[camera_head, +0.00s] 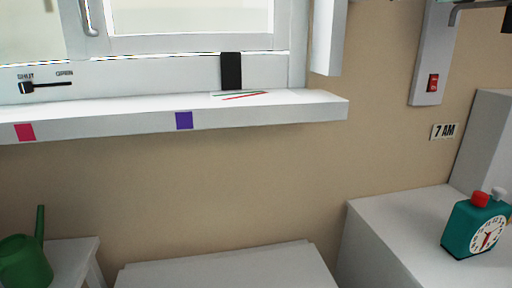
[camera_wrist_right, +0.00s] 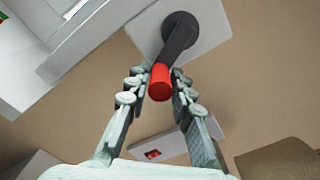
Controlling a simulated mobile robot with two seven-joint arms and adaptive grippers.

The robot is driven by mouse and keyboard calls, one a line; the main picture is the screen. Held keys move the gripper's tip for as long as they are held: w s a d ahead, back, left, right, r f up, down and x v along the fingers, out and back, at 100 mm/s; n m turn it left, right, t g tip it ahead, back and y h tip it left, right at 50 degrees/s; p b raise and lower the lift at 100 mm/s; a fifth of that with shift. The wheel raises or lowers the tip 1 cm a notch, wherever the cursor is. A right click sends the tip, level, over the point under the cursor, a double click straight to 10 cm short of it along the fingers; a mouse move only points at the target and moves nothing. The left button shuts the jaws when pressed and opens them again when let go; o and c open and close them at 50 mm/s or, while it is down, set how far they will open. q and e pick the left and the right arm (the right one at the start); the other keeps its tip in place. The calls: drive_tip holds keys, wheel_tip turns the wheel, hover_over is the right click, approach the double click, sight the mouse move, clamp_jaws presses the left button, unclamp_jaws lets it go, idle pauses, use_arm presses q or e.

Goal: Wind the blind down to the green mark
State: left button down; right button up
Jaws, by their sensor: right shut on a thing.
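In the right wrist view the crank is a dark grey arm (camera_wrist_right: 178,42) with a red knob (camera_wrist_right: 160,82), on a white wall plate (camera_wrist_right: 205,28). My right gripper (camera_wrist_right: 160,85) is shut on the red knob, with a finger on each side of it. In the head view, thin green and red lines (camera_head: 240,95) lie on the white sill; I cannot tell whether one is the green mark. The blind is not clearly visible in either view. My left gripper is not in view.
A white sill (camera_head: 310,108) juts out below the window. A black SHUT/OPEN slider (camera_head: 26,88) sits at left, and a dark upright piece (camera_head: 231,70) stands on the sill. A red switch (camera_head: 433,83), a teal clock (camera_head: 465,225) and a green watering can (camera_head: 25,262) also show.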

idle(0.6)
drive_tip(key=shift+s+a+f, duration=0.1)
drive_tip(key=shift+a+f, duration=0.1)
drive_tip(key=shift+a, duration=0.85)
drive_tip(key=o, duration=0.7)
drive_tip(key=shift+d, duration=0.1)
